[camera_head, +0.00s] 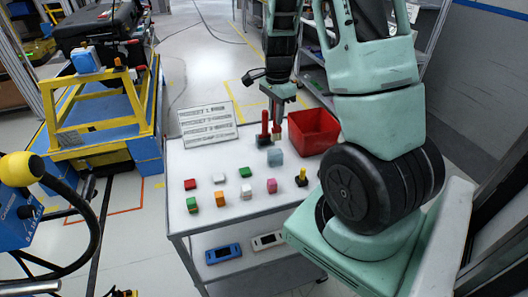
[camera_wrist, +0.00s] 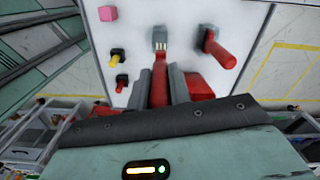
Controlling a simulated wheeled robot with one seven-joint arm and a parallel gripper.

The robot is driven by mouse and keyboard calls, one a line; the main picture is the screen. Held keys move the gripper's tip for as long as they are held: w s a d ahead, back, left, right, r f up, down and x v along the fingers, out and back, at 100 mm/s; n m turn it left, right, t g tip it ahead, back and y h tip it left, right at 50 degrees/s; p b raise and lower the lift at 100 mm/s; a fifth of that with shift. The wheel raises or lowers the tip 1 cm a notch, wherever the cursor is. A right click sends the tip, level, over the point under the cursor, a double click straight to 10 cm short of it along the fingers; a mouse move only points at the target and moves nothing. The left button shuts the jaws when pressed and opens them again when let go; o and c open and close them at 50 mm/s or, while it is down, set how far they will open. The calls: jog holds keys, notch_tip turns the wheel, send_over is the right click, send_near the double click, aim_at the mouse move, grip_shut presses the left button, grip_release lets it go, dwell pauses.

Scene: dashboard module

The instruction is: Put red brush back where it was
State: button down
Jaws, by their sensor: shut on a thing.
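My gripper (camera_wrist: 160,88) is shut on the handle of a red brush (camera_wrist: 159,72). The brush's pale bristle end points at a grey-blue block (camera_wrist: 159,35) on the white table (camera_wrist: 198,15); I cannot tell whether they touch. In the head view my gripper (camera_head: 279,101) is above the back part of the table, with the held brush (camera_head: 277,130) below it and the grey-blue block (camera_head: 275,157) just in front. A second red-handled tool (camera_head: 265,124) stands upright just left of the held brush; it also shows in the wrist view (camera_wrist: 215,46).
A red bin (camera_head: 313,131) sits at the table's back right. Several coloured blocks, including a pink one (camera_head: 271,186), stand across the front. A small yellow-and-black piece (camera_head: 301,178) is at right front. A printed sign (camera_head: 208,122) stands at the back left. The left middle is clear.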

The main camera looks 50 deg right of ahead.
aim_at(275, 140)
notch_tip(275, 140, down, 9)
jog(key=shift+p, duration=1)
jog(key=shift+f, duration=0.2)
jog(key=shift+f+b, duration=0.5)
jog(key=shift+f, duration=0.15)
jog(key=c, duration=1.3)
grip_release()
